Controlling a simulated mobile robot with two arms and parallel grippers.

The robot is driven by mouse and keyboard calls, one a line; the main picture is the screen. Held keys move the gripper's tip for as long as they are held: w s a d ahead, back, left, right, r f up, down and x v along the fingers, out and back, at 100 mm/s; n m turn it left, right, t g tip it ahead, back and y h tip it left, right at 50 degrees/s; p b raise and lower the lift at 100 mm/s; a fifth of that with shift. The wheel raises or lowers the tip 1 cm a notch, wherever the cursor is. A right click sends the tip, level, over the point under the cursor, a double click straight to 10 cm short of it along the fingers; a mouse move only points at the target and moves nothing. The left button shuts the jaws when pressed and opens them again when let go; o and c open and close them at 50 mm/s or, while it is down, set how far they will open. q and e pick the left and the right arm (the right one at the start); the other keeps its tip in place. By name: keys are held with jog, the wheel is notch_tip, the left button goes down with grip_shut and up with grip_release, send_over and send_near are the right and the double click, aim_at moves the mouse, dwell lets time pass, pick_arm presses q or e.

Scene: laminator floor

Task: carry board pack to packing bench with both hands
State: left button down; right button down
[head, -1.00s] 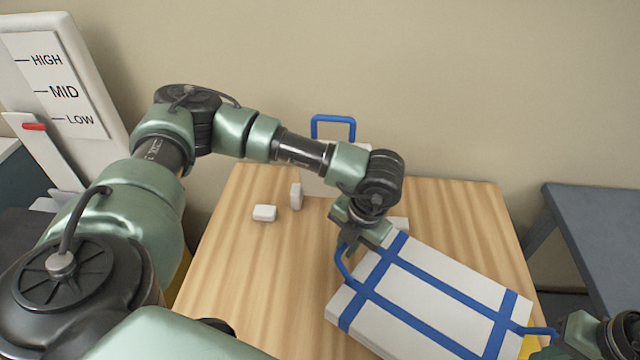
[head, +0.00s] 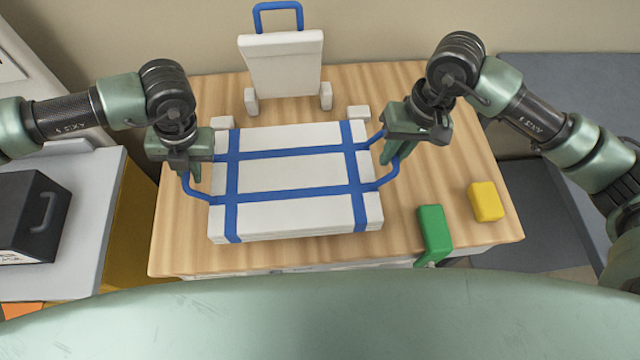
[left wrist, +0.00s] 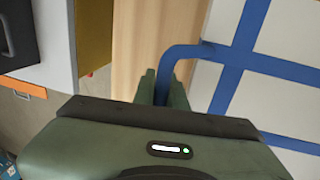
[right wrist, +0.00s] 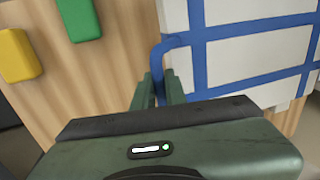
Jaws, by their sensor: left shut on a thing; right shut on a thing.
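The board pack (head: 292,172) is a flat white stack with blue straps and a blue loop handle at each side. It lies level over the wooden bench top (head: 440,235); I cannot tell whether it touches the wood. My left gripper (head: 190,180) is shut on its left handle, which also shows in the left wrist view (left wrist: 190,50). My right gripper (head: 388,155) is shut on its right handle, which also shows in the right wrist view (right wrist: 165,45). The fingertips are partly hidden in the wrist views.
A white upright piece with a blue handle (head: 283,68) stands behind the pack, with small white blocks beside it. A green block (head: 434,230) and a yellow block (head: 486,202) are at the bench's right. A black box (head: 30,215) sits on a grey cabinet at left.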

pick_arm(q)
jog(key=shift+f, duration=0.2)
pick_arm(e)
jog(key=shift+f, duration=0.25)
